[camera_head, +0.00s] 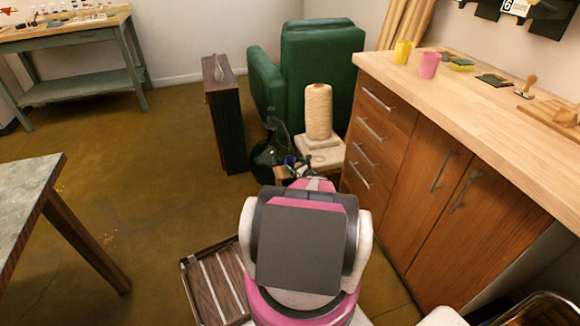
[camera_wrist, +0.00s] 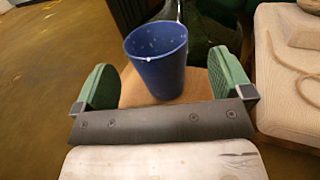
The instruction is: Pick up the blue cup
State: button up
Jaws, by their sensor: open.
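The blue cup (camera_wrist: 157,62) stands in the middle of the wrist view, its open rim facing up and tilted a little in the picture. It sits on a tan wooden surface (camera_wrist: 133,92). My gripper (camera_wrist: 163,78) is open, with one green finger pad to the left of the cup and one to the right. Gaps show on both sides, so neither pad seems to touch it. In the head view only a small blue part of the cup (camera_head: 289,160) shows beyond my pink and white arm, which hides most of the gripper and the surface below.
A dark glass jug (camera_head: 268,155) stands just beyond the cup. To the right, a twine spool (camera_head: 318,110) stands on a pale block (camera_head: 325,158). A wooden cabinet (camera_head: 400,160) bounds the right side, and a slatted tray (camera_head: 212,285) lies on the floor.

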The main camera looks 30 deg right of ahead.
aim_at(290, 157)
jog(key=w, duration=0.2)
jog(key=w+a, duration=0.1)
jog(key=w, duration=0.1)
jog(key=shift+w+f, duration=0.15)
jog(key=c, duration=1.1)
jog(key=shift+r, duration=1.75)
jog(key=shift+s+d, duration=0.5)
jog(key=shift+s, duration=2.45)
jog(key=shift+s+d, duration=0.45)
jog(key=shift+s, duration=2.55)
jog(key=shift+s+d, duration=0.5)
jog(key=shift+s, duration=2.45)
